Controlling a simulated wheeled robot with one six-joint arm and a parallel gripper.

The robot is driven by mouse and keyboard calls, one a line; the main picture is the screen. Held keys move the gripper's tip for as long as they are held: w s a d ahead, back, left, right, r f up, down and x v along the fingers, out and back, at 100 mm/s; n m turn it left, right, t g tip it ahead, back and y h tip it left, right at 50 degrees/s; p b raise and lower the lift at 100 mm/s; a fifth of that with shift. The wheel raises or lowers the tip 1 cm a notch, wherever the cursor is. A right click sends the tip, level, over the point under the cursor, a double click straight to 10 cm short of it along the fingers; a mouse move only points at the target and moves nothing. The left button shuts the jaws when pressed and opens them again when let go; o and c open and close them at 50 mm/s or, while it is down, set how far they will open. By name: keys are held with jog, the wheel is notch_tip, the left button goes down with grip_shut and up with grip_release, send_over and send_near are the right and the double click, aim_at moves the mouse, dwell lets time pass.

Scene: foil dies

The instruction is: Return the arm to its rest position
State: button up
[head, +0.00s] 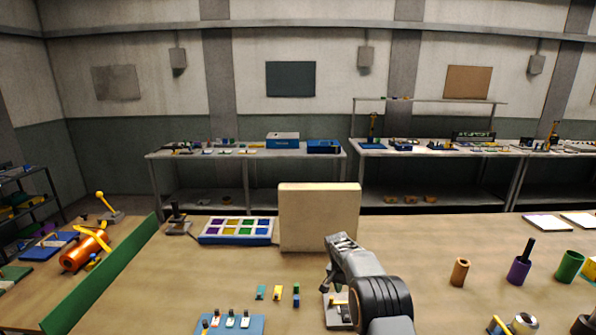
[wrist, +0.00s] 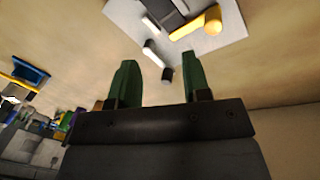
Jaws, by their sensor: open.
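My gripper (wrist: 156,82) shows in the wrist view with its two green fingers apart and nothing between them. Beyond the fingertips is a light grey plate (wrist: 215,40) carrying a dark part and a yellow-orange piece (wrist: 198,24). In the head view my arm reaches in from the lower right, and my gripper (head: 328,280) hangs over the wooden bench (head: 400,240), above or beside the same small grey plate (head: 330,318). My arm hides part of that plate. I cannot tell the exact height of the fingers over it.
A beige upright board (head: 320,218) stands behind my arm, beside a tray of coloured compartments (head: 237,231). A blue plate (head: 230,325) with small parts lies at front left. Several cups, including a purple one (head: 518,270), stand at right. The bench between the arm and the brown cup (head: 459,272) looks clear.

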jog(key=s+r+n+t, duration=0.2)
jog(key=s+r, duration=0.5)
jog(key=s, duration=0.4)
jog(key=s+r+n+t+y, duration=0.1)
jog(key=s+r+n, duration=0.1)
jog(key=s+r, duration=0.5)
jog(key=s+r+n+t+y, duration=0.1)
jog(key=s+r, duration=0.6)
jog(key=s, duration=1)
jog(key=shift+s+d+n+t+b, duration=0.2)
jog(key=shift+n+t+b, duration=0.25)
jog(key=shift+t, duration=0.35)
